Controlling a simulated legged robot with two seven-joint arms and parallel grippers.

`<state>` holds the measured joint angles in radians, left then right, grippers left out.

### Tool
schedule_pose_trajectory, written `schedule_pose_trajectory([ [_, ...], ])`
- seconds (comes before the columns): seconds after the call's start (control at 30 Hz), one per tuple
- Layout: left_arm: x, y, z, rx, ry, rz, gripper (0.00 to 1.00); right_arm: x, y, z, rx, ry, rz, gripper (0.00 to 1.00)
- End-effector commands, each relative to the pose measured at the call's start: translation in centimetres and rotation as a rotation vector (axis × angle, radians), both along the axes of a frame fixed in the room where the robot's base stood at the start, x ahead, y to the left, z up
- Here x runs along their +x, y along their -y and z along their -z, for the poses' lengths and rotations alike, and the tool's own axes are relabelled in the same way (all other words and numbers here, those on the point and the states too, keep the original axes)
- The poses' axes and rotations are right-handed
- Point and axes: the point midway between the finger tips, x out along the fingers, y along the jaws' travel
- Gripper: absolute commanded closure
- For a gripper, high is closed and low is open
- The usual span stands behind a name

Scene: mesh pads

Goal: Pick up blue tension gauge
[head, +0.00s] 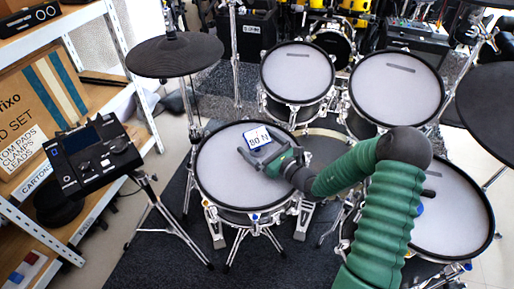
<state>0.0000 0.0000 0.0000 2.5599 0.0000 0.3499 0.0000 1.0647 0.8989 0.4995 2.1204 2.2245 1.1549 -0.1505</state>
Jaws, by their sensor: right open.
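A small gauge with a white face (257,137) and dark blue lettering that looks like "80 N" is on or just above the white mesh pad (222,172) of the front middle drum. Its lower part is hidden by or merges with my right gripper. My right gripper (265,159) is open over this pad, right at the near side of the gauge. I cannot tell whether its fingers touch the gauge. My right arm reaches in from the lower right. My left gripper is not in view.
A drum module (95,155) on a stand is at left, beside a wooden shelf with a carton (45,115). A black cymbal pad (174,55) overhangs at upper left. More mesh drums (298,72) stand behind and another pad (450,215) at right. Dark carpet (150,255) lies below.

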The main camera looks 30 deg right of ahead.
Motion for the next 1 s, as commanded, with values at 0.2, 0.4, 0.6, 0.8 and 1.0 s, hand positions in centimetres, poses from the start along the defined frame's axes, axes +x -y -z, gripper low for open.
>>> schedule_pose_trajectory([
  [0.2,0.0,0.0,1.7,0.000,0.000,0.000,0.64,3.6,-0.7,0.2,-0.001,0.002,-0.001,0.00],
  [0.4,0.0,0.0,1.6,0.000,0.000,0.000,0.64,3.9,-0.7,0.0,0.001,0.000,-0.001,0.00],
  [0.6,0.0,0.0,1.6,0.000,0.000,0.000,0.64,3.9,-0.7,0.0,0.000,0.000,-0.001,0.21],
  [0.8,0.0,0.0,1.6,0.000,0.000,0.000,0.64,3.9,-0.7,0.0,0.000,0.000,-0.001,0.47],
  [1.0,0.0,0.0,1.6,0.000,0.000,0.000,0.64,3.9,-0.7,0.0,0.000,0.000,-0.002,0.73],
])
